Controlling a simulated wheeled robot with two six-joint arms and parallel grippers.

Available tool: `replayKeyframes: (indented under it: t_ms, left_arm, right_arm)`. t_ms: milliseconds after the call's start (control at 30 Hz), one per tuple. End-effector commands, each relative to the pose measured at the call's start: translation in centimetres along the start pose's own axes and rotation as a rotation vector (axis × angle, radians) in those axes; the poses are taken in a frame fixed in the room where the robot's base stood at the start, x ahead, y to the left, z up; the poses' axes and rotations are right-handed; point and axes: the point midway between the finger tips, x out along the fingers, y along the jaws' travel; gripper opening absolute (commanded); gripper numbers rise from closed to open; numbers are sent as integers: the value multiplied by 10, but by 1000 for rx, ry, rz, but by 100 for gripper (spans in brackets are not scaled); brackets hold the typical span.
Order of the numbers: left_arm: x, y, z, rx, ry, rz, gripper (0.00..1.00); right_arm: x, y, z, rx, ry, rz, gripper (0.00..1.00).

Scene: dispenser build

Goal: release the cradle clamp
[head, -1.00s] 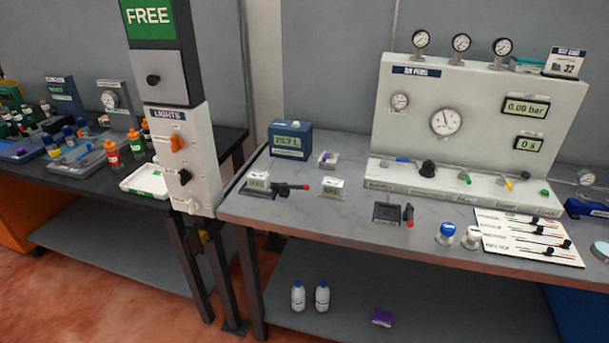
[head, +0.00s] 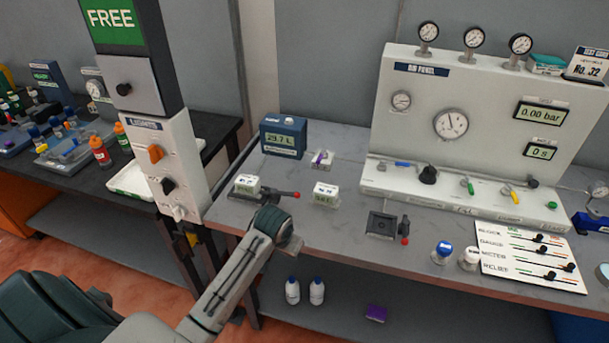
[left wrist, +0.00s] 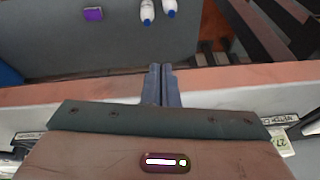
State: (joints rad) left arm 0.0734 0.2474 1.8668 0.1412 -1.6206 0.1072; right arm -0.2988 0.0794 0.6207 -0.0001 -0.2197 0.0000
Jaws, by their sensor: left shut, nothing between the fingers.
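Two dark fixtures with red-tipped levers stand on the grey bench. The left one holds a white labelled block (head: 246,185), and its black lever (head: 280,194) lies flat, pointing right. The right one is a dark square cradle (head: 382,226) that looks empty, with a short red-tipped lever (head: 404,230) at its right side. I cannot tell from the labels which is the cradle clamp. My left arm reaches up to the bench's front edge, below the left fixture; its fingers are not clear in the head view. In the left wrist view my left gripper (left wrist: 162,70) is shut and empty.
A white block (head: 325,194) stands between the fixtures. Behind are a blue meter box (head: 284,137) and a gauge panel (head: 482,92). Blue and white knobs stand front right. The lights post (head: 172,170) rises left of the bench. Bottles and a purple box (head: 376,313) are on the lower shelf.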

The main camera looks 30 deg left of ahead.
Motion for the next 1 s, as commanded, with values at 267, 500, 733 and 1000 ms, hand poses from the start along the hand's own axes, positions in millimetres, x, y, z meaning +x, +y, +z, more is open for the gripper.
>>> replayKeyframes:
  t_ms: [267, 500, 733, 1000]
  left_arm:
    - [-38, -14, -53, -29, 14, -7, 0]
    - [-53, -39, -119, -91, 19, -7, 0]
    - [-81, -68, -185, -167, 22, 2, 0]
    - [-98, -82, -215, -209, 22, 12, 0]
  right_arm:
    - [-4, 0, 1, 0, -2, 0, 39]
    - [-4, 0, 2, 0, -3, 0, 39]
    - [-4, 0, 3, 0, -5, 0, 39]
    - [-4, 1, 2, 0, -4, 0, 39]
